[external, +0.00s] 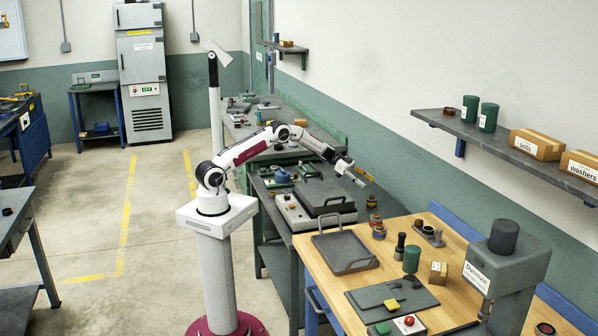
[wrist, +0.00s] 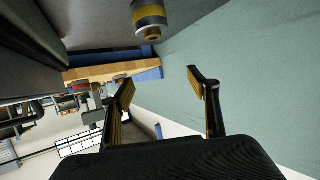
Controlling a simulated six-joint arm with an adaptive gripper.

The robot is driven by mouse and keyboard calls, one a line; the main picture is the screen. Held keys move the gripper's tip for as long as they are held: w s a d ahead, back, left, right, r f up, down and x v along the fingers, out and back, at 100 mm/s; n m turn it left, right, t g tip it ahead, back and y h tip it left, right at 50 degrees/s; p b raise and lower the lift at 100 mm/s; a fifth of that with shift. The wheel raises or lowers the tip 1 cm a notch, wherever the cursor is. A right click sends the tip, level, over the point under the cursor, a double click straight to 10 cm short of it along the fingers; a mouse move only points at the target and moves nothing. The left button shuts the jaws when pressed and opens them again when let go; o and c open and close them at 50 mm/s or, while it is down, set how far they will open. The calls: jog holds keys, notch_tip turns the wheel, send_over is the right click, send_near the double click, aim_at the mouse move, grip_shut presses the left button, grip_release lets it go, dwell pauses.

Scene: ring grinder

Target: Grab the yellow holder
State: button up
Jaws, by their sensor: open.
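A small yellow piece (external: 391,305), which may be the yellow holder, lies on a dark plate (external: 420,292) at the front of the wooden workbench. My gripper (external: 362,178) is open and empty, raised above the grey bench behind and to the left of it, well apart from the piece. In the wrist view both fingers of my gripper (wrist: 160,84) are spread with nothing between them. A grey and yellow-banded cylinder (wrist: 150,18) shows beyond the fingers at the top; I cannot tell whether it is the holder.
The wooden workbench (external: 330,277) carries a grey tray (external: 345,251), a green cylinder (external: 411,259), a small cardboard box (external: 438,272), a red-button box (external: 409,325) and a tall grey machine (external: 505,262). A wall shelf (external: 450,124) with cans and boxes hangs at the right.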

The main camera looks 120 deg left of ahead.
aim_at(372, 197)
jog(key=shift+f, duration=2.75)
jog(key=shift+f, duration=0.5)
jog(key=shift+x, duration=2.5)
grip_shut()
